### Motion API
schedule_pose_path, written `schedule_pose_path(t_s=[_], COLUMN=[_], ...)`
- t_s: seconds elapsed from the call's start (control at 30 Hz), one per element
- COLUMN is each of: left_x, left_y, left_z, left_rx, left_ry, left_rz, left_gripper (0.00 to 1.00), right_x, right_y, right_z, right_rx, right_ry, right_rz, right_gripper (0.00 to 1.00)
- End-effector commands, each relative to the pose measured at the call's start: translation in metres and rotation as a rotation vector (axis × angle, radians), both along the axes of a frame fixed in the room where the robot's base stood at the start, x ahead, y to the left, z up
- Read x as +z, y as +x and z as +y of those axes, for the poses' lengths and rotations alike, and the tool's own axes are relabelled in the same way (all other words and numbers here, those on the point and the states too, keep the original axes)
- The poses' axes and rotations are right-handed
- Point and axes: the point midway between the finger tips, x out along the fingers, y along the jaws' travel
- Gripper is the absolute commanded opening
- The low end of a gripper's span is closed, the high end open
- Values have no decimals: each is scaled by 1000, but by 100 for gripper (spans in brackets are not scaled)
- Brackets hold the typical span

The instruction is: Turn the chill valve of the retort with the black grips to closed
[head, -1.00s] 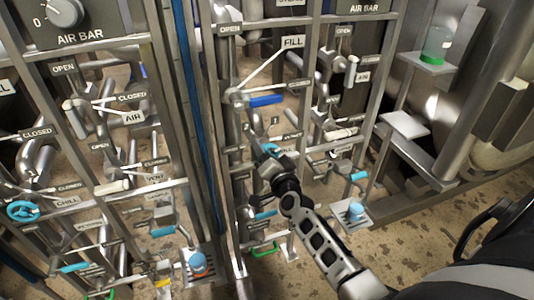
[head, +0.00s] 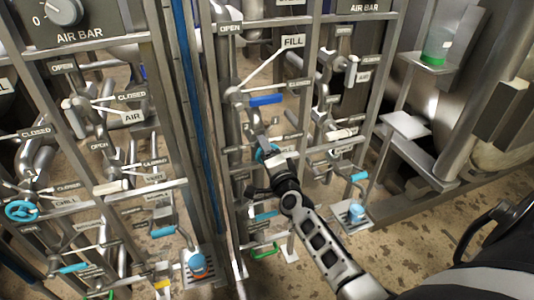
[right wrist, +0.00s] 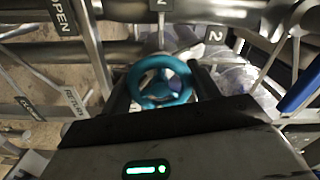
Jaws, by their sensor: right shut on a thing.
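A teal handwheel (head: 262,153) sits on the right-hand pipe rack, below the FILL lever. In the right wrist view the same handwheel (right wrist: 160,62) stands between the two dark fingers. My right gripper (right wrist: 163,80) is shut on it; the gripper also shows in the head view (head: 271,152), coming from the lower right. The wheel's far side and any label beside it are partly hidden. Another teal handwheel (head: 23,211) is on the left-hand rack, near a CHILL label (head: 65,203). I cannot make out black grips on either rack. My left gripper is not in view.
The FILL label (head: 292,41) and a blue-gripped lever (head: 266,100) are above my right gripper. Frame bars and pipes surround it closely. A cup with a blue top (head: 356,212) stands on a low shelf to the right. Open floor (head: 440,235) lies at the right.

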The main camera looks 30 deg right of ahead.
Motion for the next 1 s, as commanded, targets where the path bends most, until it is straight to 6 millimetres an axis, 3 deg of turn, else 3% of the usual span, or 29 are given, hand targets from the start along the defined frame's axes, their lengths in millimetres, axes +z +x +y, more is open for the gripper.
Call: schedule_pose_path(t_s=[0.27,0.3,0.37,0.73,0.87,1.0], left_x=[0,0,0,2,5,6], left_y=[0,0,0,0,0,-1], left_z=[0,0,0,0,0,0], left_rx=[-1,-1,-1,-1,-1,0], left_ry=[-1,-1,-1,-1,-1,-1], left_rz=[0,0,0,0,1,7], left_gripper=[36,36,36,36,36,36], right_x=[-1,-1,-1,0,0,0], right_y=[0,0,0,-5,-24,-56], right_z=[1,1,1,2,6,14], right_rx=[0,0,0,0,0,1], right_ry=[11,12,11,5,5,6], right_rz=[0,-1,0,1,3,4], right_gripper=[39,70,83,83,83,83])
